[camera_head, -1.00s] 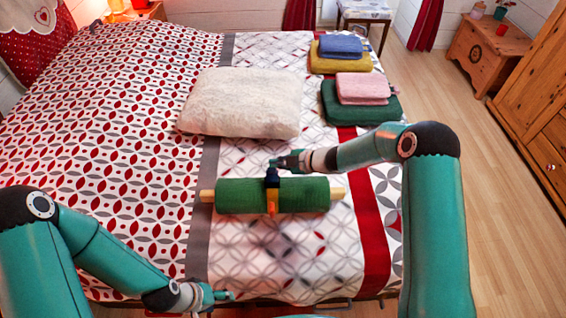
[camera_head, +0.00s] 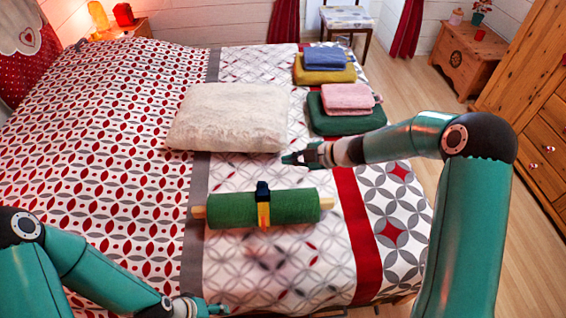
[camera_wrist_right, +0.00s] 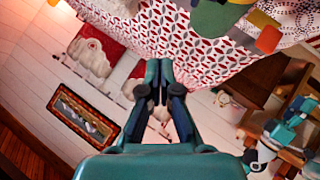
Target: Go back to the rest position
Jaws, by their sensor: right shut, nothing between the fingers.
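My right gripper (camera_head: 296,158) is shut and empty above the bed, just beyond the green roll and close to the right edge of the cream pillow. It also shows in the right wrist view (camera_wrist_right: 158,68), with its fingers together. My left gripper (camera_head: 218,309) is low at the bottom of the head view, near the foot of the bed. It is small there and its fingers cannot be made out. The green roll (camera_head: 291,207) lies on the bed with a yellow strap and a dark watch-like band around its middle. My right gripper is apart from it.
The bed (camera_head: 100,150) fills the middle. A cream pillow (camera_head: 230,117) lies on it. Folded green (camera_head: 335,124), pink (camera_head: 348,97), yellow (camera_head: 322,72) and blue (camera_head: 325,58) cloths lie at its far right. A wooden wardrobe (camera_head: 535,100) stands at right, with bare floor before it.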

